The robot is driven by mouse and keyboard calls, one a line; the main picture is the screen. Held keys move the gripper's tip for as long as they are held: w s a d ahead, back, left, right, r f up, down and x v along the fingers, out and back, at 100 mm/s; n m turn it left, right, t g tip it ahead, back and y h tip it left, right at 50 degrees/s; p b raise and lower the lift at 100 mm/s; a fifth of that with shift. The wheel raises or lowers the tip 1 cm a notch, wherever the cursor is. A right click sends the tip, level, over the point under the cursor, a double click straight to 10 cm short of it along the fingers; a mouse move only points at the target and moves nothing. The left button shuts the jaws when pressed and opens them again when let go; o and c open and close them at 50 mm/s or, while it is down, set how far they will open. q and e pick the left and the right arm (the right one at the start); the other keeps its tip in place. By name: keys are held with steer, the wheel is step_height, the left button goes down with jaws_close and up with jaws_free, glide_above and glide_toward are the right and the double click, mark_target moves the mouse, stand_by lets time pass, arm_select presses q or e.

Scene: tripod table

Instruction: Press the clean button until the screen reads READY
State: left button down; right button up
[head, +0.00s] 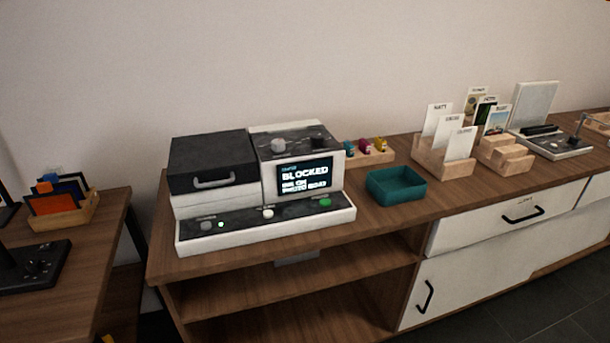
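A white and black machine (262,230) stands on the wooden counter, left of centre in the head view. Its screen (305,177) reads BLOCKED in large letters, with smaller text below that seems to say ink on photo head. The front panel carries a grey button (207,226), a small lit green light (221,225), a white button (268,213) and a green button (325,202). Their labels are too small to read, so I cannot tell which is the clean button. A knob (278,145) sits on top. Neither of my grippers is in view.
A teal tray (396,196) stands empty right of the machine. Behind it, a wooden rack (372,159) holds small coloured bottles. Card holders (443,160) stand further right. A separate table (95,240) is at left, with a gap between. The counter's front edge is clear.

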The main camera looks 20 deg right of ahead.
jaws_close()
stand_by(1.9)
